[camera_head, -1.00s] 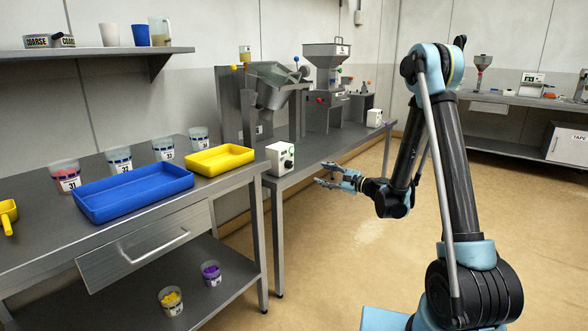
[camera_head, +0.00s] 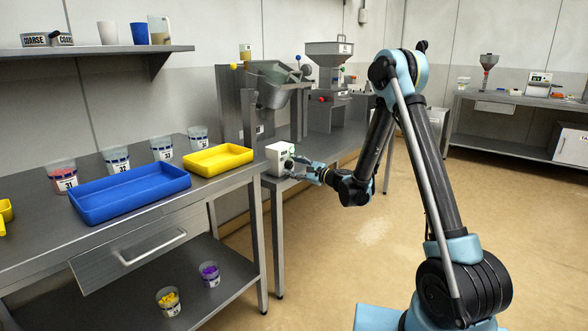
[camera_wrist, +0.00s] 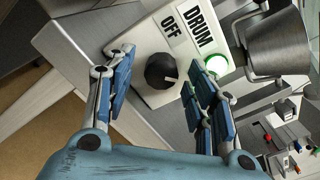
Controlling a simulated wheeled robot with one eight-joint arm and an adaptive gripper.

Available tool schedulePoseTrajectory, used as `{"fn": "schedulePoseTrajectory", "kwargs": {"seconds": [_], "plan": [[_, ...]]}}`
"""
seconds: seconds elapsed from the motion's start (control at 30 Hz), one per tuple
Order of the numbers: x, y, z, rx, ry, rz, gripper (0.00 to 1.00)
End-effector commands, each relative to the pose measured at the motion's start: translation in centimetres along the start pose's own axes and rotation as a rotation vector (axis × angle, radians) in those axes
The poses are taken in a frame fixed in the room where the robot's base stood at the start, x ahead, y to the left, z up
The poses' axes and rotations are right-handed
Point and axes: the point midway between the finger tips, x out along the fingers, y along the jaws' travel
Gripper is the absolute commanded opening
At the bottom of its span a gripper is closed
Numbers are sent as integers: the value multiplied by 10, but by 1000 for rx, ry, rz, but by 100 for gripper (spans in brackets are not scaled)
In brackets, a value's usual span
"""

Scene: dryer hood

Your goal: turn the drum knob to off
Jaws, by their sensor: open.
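The drum control box (camera_head: 279,157) is a small white box on the steel bench beyond the yellow tray. In the wrist view its face carries the labels OFF and DRUM (camera_wrist: 201,29), a black round knob (camera_wrist: 160,71) and a lit green lamp (camera_wrist: 217,65). A white mark on the knob points to the right in the picture, away from the OFF label. My gripper (camera_wrist: 160,88) is open, with its blue fingers on either side of the knob in the picture; I cannot tell whether they touch it. In the head view my gripper (camera_head: 294,169) is in front of the box and partly hides it.
A metal drum (camera_head: 272,90) stands behind the box, with a hopper machine (camera_head: 329,65) farther right. A table at left holds a blue tray (camera_head: 128,209), a yellow tray (camera_head: 218,171) and several cups. The floor (camera_head: 400,260) around my arm is clear.

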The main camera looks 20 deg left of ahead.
Motion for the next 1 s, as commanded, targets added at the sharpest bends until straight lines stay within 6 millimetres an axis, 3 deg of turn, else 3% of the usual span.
{"fn": "schedulePoseTrajectory", "kwargs": {"seconds": [0.37,0.57,0.6,1.0], "plan": [[0,-4,-4,0,7,-7,50],[-1,-6,-6,0,8,-8,10],[-2,-6,-6,0,8,-8,6],[-2,-6,-6,-50,9,-9,6]]}}
